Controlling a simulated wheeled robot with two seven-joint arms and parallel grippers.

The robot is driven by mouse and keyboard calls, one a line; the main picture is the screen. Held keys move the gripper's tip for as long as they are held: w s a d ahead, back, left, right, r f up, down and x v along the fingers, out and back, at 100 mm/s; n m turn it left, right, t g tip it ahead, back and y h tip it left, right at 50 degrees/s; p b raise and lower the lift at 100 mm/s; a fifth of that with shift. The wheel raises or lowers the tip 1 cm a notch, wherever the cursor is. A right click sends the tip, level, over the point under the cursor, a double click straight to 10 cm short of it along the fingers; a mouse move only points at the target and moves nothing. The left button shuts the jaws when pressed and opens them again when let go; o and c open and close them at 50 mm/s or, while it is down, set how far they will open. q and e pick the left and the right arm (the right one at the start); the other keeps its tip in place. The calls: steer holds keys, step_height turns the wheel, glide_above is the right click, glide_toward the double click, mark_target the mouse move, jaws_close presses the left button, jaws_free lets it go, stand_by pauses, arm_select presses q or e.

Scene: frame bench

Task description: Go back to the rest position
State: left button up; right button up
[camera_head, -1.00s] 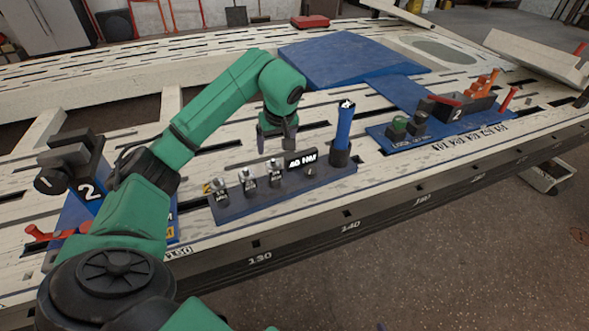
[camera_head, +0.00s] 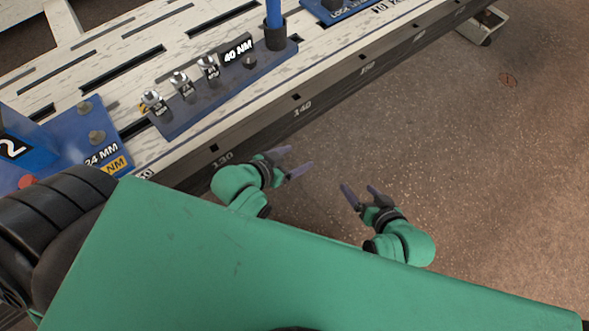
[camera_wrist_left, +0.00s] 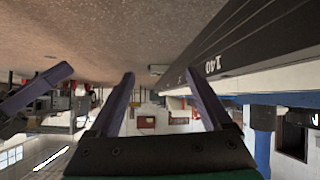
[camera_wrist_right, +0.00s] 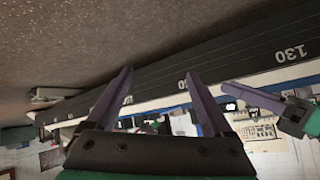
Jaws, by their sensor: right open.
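My left gripper (camera_head: 299,159) is just in front of the bench's front edge, over the floor. Its purple fingers are apart with nothing between them, as the left wrist view (camera_wrist_left: 160,75) also shows. My right gripper (camera_head: 358,189) is to its right, also over the floor, open and empty; its spread fingers show in the right wrist view (camera_wrist_right: 158,75). The two grippers are close together but apart, fingers pointing roughly toward each other. My green arm parts cover the lower part of the head view.
The bench (camera_head: 300,107) runs diagonally across the upper left. On it are a dark blue socket rack (camera_head: 212,100) marked 40 NM, a blue handle (camera_head: 274,14) upright in its holder, and a blue plate (camera_head: 60,130) at left.

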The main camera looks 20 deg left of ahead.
arm_select(q)
steer(key=s+f+n, duration=0.1)
steer(key=s+d+f+g, duration=0.1)
steer(key=s, duration=0.1)
steer(key=shift+n, duration=0.4)
steer(key=s+a+r+g+y+p, duration=0.1)
steer(key=s+a+p, duration=0.7)
steer(key=p, duration=0.9)
steer(key=s+a+r+g+y+p, duration=0.1)
steer(key=s+a+g+y+p, duration=0.3)
steer(key=s+a+p, duration=0.5)
steer(key=shift+s+g+p, duration=1.2)
steer(key=shift+s+p, duration=1.2)
steer(key=shift+p, duration=1.75)
arm_select(e)
steer(key=s+d+r+g+h, duration=0.1)
steer(key=s+d+g+h, duration=0.1)
steer(key=s+d, duration=0.6)
steer(key=s+d+r+g+h, duration=0.1)
steer(key=s+d+g+h, duration=0.2)
steer(key=s+d, duration=0.6)
steer(key=shift+s+g, duration=1.1)
steer(key=shift+s, duration=1.3)
